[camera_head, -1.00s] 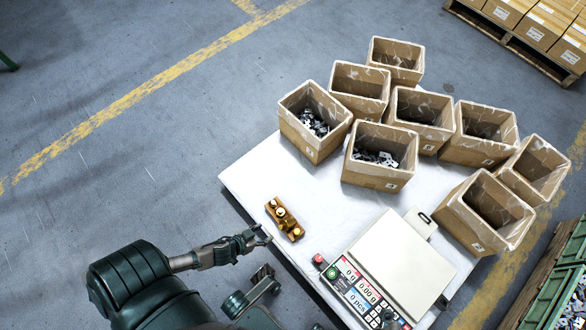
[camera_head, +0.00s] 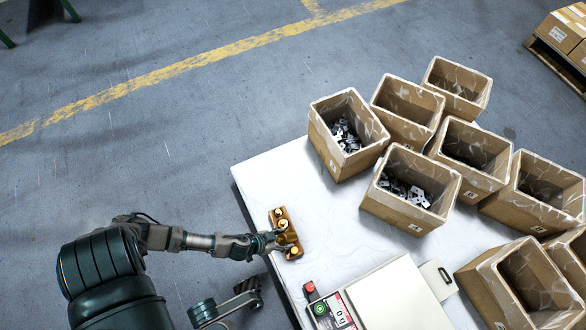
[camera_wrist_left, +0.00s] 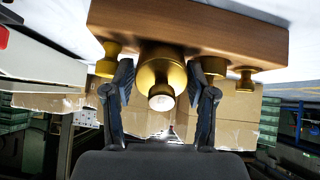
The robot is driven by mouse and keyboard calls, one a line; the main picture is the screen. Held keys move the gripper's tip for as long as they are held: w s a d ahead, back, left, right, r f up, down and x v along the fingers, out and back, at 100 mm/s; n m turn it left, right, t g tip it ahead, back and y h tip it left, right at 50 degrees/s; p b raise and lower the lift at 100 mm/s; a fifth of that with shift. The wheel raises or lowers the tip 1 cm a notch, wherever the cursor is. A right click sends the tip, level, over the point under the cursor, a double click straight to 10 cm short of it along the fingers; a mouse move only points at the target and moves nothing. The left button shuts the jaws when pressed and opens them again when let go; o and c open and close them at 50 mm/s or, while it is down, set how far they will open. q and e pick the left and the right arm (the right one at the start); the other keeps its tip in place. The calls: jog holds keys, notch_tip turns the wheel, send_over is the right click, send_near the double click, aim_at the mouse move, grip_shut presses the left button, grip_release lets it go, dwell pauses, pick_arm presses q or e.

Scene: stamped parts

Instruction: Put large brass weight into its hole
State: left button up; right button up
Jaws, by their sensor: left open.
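A wooden block (camera_head: 277,217) with brass weights stands on the white table near its left edge. The large brass weight (camera_head: 284,226) is at the block's middle, with smaller brass weights on either side. My left gripper (camera_head: 273,240) is at the block's left side. In the left wrist view, the open fingers (camera_wrist_left: 162,98) lie either side of the large brass weight (camera_wrist_left: 160,75), with visible gaps. The wooden block (camera_wrist_left: 200,28) fills the top of that view. I cannot tell whether the large weight sits in its hole.
A counting scale (camera_head: 400,298) with a red button stands to the right of the block. Several cardboard boxes (camera_head: 411,187) stand across the table's back and right, two holding metal parts. White table (camera_head: 285,165) is bare behind the block.

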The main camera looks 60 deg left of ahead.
pick_arm(q)
jog(key=shift+a+r, duration=0.1)
jog(key=shift+r, duration=0.05)
grip_shut()
jog(key=shift+w, duration=0.1)
